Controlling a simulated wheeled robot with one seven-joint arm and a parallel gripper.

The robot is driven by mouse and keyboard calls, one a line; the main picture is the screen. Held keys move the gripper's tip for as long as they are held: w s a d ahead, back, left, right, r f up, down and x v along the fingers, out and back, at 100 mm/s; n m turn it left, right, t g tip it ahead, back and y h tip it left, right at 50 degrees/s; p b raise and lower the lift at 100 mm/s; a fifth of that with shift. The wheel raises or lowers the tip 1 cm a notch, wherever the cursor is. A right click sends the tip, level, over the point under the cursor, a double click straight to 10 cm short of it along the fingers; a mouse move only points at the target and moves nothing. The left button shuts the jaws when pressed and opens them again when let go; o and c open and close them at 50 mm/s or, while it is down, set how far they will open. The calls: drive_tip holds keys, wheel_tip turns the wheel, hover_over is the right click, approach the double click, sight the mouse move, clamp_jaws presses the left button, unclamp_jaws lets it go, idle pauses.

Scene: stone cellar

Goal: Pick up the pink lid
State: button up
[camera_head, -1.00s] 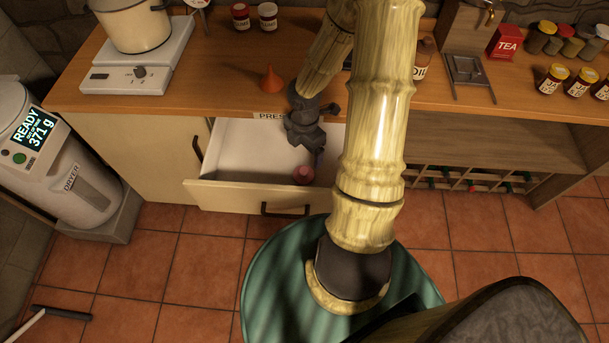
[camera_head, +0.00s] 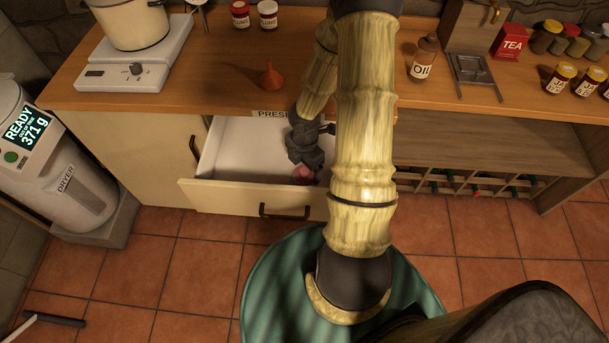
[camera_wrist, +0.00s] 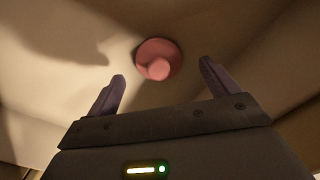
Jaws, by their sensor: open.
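The pink lid (camera_head: 303,174) lies in the open drawer (camera_head: 237,168), near its front panel. In the wrist view the lid (camera_wrist: 158,60) is a round pink disc with a knob, on the pale drawer floor. My gripper (camera_head: 312,172) reaches down into the drawer and partly hides the lid in the head view. In the wrist view my gripper (camera_wrist: 162,80) is open, with one finger to each side of the lid and the lid just beyond the fingertips. Nothing is between the fingers.
The drawer floor left of the lid is clear.

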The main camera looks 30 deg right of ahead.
sight(304, 170)
wheel_tip(304, 170, down, 3)
drive_tip(key=shift+f+b, duration=0.1)
drive_tip(key=shift+b, duration=0.45)
drive_tip(key=c, duration=1.1)
